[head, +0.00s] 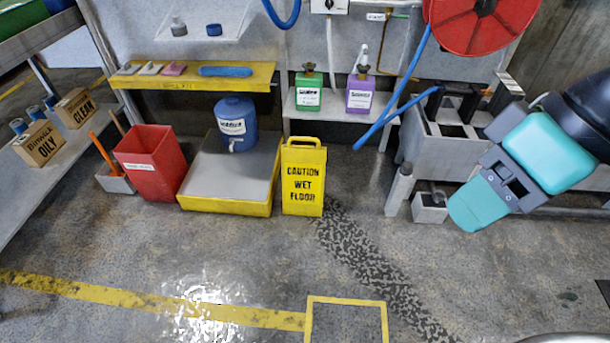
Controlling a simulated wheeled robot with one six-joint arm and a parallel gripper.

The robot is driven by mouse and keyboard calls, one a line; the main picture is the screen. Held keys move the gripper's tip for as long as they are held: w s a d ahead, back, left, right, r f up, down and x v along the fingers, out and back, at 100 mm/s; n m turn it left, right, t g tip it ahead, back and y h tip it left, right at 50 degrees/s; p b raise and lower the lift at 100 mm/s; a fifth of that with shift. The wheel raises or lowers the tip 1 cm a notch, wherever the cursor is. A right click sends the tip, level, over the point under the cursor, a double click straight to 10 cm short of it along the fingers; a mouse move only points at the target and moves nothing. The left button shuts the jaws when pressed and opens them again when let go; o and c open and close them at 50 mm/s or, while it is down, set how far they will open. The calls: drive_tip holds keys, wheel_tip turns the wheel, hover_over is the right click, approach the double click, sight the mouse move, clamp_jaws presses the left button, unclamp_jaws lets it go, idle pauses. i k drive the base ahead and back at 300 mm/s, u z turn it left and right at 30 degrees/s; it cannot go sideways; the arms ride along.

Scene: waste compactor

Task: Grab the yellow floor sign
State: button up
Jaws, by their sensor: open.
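The yellow floor sign (303,183) stands upright on the floor near the middle of the head view. It reads "CAUTION WET FLOOR" in black and has a handle slot at its top. It stands close to the right front of a yellow-rimmed tray; I cannot tell if they touch. My gripper (480,204), teal and dark grey, is in the air at the right, well apart from the sign. It is open, with nothing seen in it.
Left of the sign are the yellow-rimmed tray (228,206) with a blue drum (236,123) and a red bin (150,162). Behind is a shelf (340,110) with green and purple bottles. A grey metal unit (440,150) stands right. The floor in front is clear, with shiny patches.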

sight(303, 168)
drive_tip(key=z, duration=0.05)
drive_tip(key=i, duration=0.6)
drive_tip(key=u, duration=0.5)
drive_tip(key=i, duration=1.5)
drive_tip(key=u, duration=0.7)
